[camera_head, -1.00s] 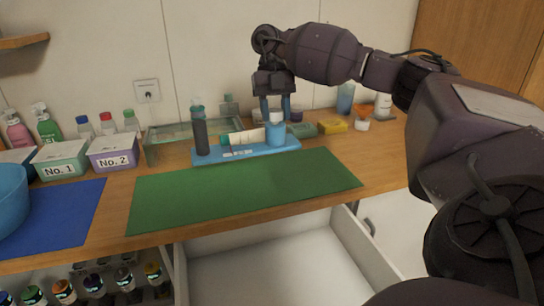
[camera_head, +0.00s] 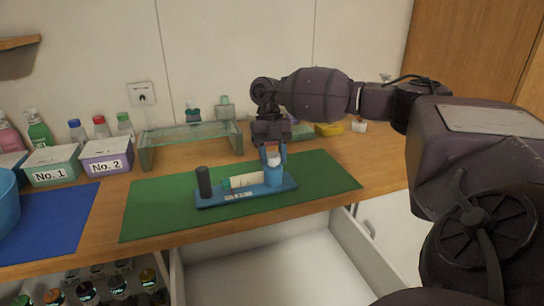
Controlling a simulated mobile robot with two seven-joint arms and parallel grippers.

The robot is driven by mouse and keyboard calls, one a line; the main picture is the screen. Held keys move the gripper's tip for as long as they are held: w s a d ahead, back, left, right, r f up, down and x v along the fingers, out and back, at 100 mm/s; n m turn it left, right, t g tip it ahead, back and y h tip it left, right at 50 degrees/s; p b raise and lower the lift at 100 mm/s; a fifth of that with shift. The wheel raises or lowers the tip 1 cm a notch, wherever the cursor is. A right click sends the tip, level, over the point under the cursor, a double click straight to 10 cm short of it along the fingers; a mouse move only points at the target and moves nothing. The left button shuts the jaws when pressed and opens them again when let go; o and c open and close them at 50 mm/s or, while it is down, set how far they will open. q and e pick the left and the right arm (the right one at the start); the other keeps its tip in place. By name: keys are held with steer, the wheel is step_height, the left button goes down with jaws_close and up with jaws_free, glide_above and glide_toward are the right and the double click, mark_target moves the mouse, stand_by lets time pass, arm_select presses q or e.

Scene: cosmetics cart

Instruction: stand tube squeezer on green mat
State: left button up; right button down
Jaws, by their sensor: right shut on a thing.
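The tube squeezer (camera_head: 230,197) has a long blue base, a dark upright post at its left end, a pale tube with a teal cap lying along it, and a blue block with a white top at its right end. It is upright over the middle of the green mat (camera_head: 150,215); I cannot tell whether its base touches the mat. My right gripper (camera_head: 274,158) points down and is shut on the squeezer's blue block. My left gripper is not in view.
A glass-topped stand (camera_head: 190,134) is behind the mat. Boxes No. 1 (camera_head: 50,167) and No. 2 (camera_head: 106,154), and a blue mat (camera_head: 58,220), are at left. An open white drawer (camera_head: 265,265) is below the counter's front edge. The mat's right part is clear.

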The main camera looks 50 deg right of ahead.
stand_by(0.3)
steer(key=c, duration=0.6)
jaws_free()
steer(key=shift+c, duration=0.2)
steer(key=v, duration=1.2)
steer(key=shift+a+r, duration=0.1)
steer(key=shift+r, duration=0.05)
